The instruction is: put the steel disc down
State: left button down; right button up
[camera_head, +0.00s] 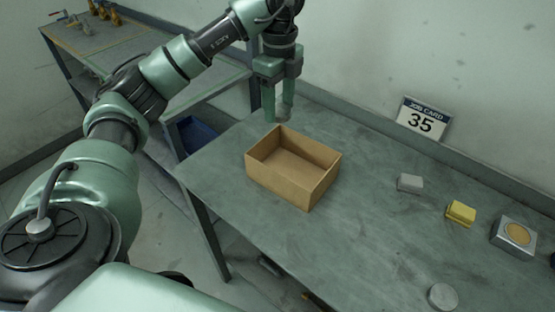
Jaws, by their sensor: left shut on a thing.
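My left gripper (279,112) hangs fingers down over the back left part of the table, just behind the cardboard box (325,185). It is shut on a small grey piece, the steel disc (283,114), mostly hidden between the fingertips. Whether the disc touches the table or is a little above it, I cannot tell. The box is open on top and looks empty. Another round grey disc (443,297) lies on the table at the front right. My right gripper is not in view.
The grey-green table (380,240) also holds a grey block (410,183), a yellow block (460,213) and a metal box with a round tan top (514,234). A job card marked 35 (422,119) stands at the wall. The table's middle is clear.

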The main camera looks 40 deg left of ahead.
pick_arm(q)
notch_tip(320, 180, down, 7)
jog(key=p, duration=0.2)
send_over(279, 168)
notch_tip(279, 168, down, 6)
jog(key=shift+f, duration=0.4)
notch_tip(279, 168, down, 4)
jog(key=shift+r, duration=0.25)
jog(key=shift+f, duration=0.4)
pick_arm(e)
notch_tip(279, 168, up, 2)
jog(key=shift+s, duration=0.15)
